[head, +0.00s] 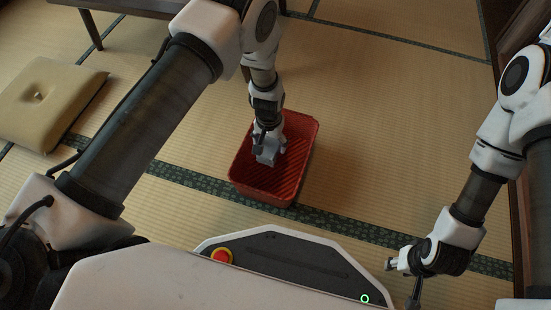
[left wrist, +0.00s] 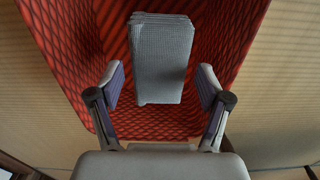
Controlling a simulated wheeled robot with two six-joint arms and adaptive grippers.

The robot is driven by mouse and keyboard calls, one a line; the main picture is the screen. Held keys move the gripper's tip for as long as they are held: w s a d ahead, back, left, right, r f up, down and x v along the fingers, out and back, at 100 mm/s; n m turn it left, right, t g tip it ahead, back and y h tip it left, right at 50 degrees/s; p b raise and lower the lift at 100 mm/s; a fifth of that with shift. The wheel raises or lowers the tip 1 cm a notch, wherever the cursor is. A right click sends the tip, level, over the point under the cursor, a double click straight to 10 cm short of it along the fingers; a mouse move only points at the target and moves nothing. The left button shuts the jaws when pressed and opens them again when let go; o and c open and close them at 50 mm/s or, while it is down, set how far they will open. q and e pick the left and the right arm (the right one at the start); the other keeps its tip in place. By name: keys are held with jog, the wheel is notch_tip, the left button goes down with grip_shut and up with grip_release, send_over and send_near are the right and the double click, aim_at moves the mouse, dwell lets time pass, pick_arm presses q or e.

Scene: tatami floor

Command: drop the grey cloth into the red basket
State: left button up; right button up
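The red basket (head: 308,150) stands on the tatami floor in the middle of the head view. Its red ribbed wall (left wrist: 235,40) also fills much of the left wrist view. My left gripper (left wrist: 161,78) points down into the basket. Its two fingers are spread, with gaps on both sides of the folded grey cloth (left wrist: 161,55). The cloth lies beyond the fingertips, within the basket's outline; whether it rests on the bottom is hard to tell. In the head view the cloth is mostly hidden by the left gripper. My right gripper (head: 400,278) is open and empty, low at the right.
A beige cushion (head: 45,100) lies on the floor at the left. A dark low table (head: 120,8) stands at the top left. Dark wooden furniture or trim edges the far right. The floor right of the basket is clear.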

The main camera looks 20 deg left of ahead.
dwell(0.3)
pick_arm(q)
notch_tip(320, 180, up, 12)
dwell(0.3)
dwell(0.4)
